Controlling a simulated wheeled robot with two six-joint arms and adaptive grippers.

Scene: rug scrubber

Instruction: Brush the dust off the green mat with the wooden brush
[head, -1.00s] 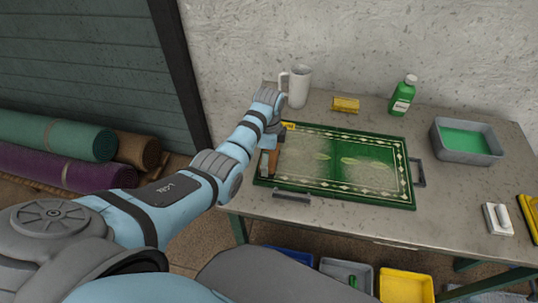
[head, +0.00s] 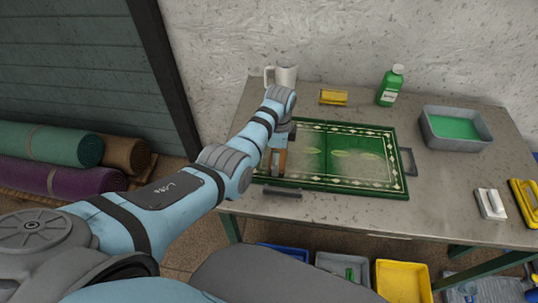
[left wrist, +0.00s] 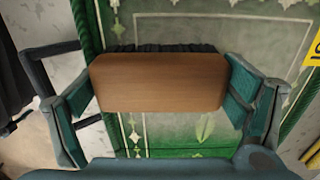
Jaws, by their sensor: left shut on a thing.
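The green mat (head: 345,182) lies flat on the table, with a patterned cream border and a pale dusty film over part of its middle. It also shows in the left wrist view (left wrist: 190,128). My left gripper (head: 280,148) is at the mat's left end, shut on the wooden brush (left wrist: 158,82). The brush is a brown block with dark bristles along its far side, level between my fingers. In the head view a little of the brush (head: 281,162) shows below my wrist. Whether the bristles touch the mat is hard to tell. My right gripper is out of view.
A pale mug (head: 285,76), a yellow block (head: 333,97) and a green bottle (head: 390,86) stand along the back. A grey tub with green liquid (head: 456,128) is at the right. A white-handled tool (head: 490,204) and a yellow tool (head: 525,200) lie front right.

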